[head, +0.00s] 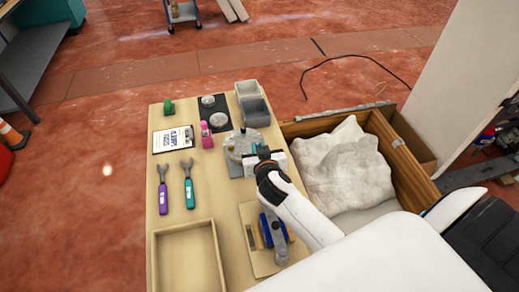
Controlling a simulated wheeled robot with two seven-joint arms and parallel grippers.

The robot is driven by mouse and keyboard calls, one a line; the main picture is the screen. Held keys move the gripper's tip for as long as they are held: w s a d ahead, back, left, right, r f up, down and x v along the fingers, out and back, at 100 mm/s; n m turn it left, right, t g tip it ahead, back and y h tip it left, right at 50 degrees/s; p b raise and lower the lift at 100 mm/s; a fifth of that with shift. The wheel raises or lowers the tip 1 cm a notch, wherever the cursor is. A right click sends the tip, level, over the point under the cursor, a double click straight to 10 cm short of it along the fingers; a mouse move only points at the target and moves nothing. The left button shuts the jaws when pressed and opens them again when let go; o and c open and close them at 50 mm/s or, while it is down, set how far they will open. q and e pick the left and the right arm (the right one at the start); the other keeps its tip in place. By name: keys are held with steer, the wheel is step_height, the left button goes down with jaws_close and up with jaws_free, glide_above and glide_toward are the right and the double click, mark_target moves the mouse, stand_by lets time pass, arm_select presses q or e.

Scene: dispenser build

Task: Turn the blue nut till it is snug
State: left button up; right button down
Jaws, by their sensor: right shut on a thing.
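My right gripper (275,161) is over the right side of the round grey metal fixture (237,146), on the wooden table. My white arm with its black wrist joint comes in from the lower right and covers much of it. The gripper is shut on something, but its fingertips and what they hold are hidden. I cannot make out the blue nut; it may be behind the gripper or wrist. My left gripper is not in view.
A blue vise-like tool (266,230) stands on a wooden board, partly behind my arm. Two wrenches, purple-handled (163,198) and teal-handled (189,193), lie left. An empty wooden tray (157,262) is at the front. Grey bins (256,112) stand behind; a padded crate (400,160) is right.

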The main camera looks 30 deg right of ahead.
steer(key=shift+r, duration=0.1)
stand_by(0.3)
steer(key=c, duration=1.4)
jaws_free()
steer(key=b+v, duration=0.1)
steer(key=v, duration=1.1)
steer(key=shift+s, duration=0.1)
